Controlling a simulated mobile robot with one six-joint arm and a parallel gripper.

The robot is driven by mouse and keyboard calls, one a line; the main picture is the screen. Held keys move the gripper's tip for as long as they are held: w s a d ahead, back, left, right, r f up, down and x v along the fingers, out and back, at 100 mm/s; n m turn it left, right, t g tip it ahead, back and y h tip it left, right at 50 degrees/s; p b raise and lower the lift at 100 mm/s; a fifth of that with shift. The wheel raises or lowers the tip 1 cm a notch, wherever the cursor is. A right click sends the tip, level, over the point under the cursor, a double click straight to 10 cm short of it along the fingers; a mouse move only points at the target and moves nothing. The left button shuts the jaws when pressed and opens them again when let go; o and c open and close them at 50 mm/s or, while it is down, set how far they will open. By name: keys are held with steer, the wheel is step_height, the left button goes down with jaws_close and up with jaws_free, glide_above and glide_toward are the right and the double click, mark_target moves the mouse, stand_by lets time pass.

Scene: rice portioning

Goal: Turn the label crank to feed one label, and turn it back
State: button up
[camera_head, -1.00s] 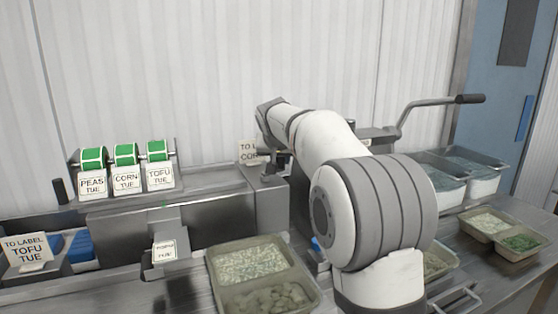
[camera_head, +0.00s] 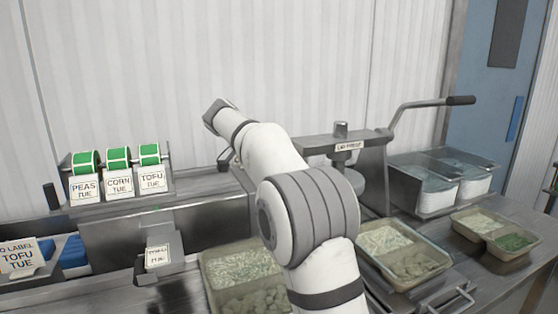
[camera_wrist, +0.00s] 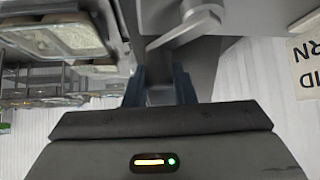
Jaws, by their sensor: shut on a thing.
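In the wrist view my gripper (camera_wrist: 160,84) is shut with its two blue-grey fingers around a grey part just below a light grey crank arm (camera_wrist: 188,28) with a round end. The part held looks like the crank's grip, mostly hidden between the fingers. In the head view my gripper is mostly hidden behind my arm, near the right end of the label machine (camera_head: 190,222). The machine carries three green label rolls (camera_head: 118,158) marked PEAS, CORN and TOFU. A printed label (camera_head: 158,255) lies on its front chute; its text is too blurred to read surely.
A sign (camera_head: 18,257) reads TO LABEL TOFU TUE at left. A lid press (camera_head: 372,168) with a long lever stands behind. My arm crosses the middle.

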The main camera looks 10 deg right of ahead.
steer(key=m+g+p, duration=0.1)
steer(key=s+m+g+p, duration=0.1)
steer(key=a+m+p, duration=0.1)
steer(key=shift+s+r+m+g+h, duration=0.2)
steer(key=shift+r+m+g+h, duration=0.1)
steer(key=shift+m+g, duration=0.1)
steer(key=a+m+g+p, duration=0.1)
steer(key=m+p, duration=0.1)
steer(key=p, duration=0.1)
steer(key=s+a+m+g+y+p, duration=0.1)
steer(key=m+g+p, duration=0.1)
steer(key=p, duration=0.2)
steer(key=m+g+p, duration=0.2)
steer(key=p, duration=0.1)
steer(key=shift+s+a+f+m, duration=0.15)
steer(key=shift+s+a+m, duration=0.15)
steer(key=shift+a+m, duration=0.1)
steer(key=shift+f+y+p, duration=0.15)
steer(key=shift+y+p, duration=0.15)
steer(key=shift+p, duration=0.05)
steer(key=o, duration=1)
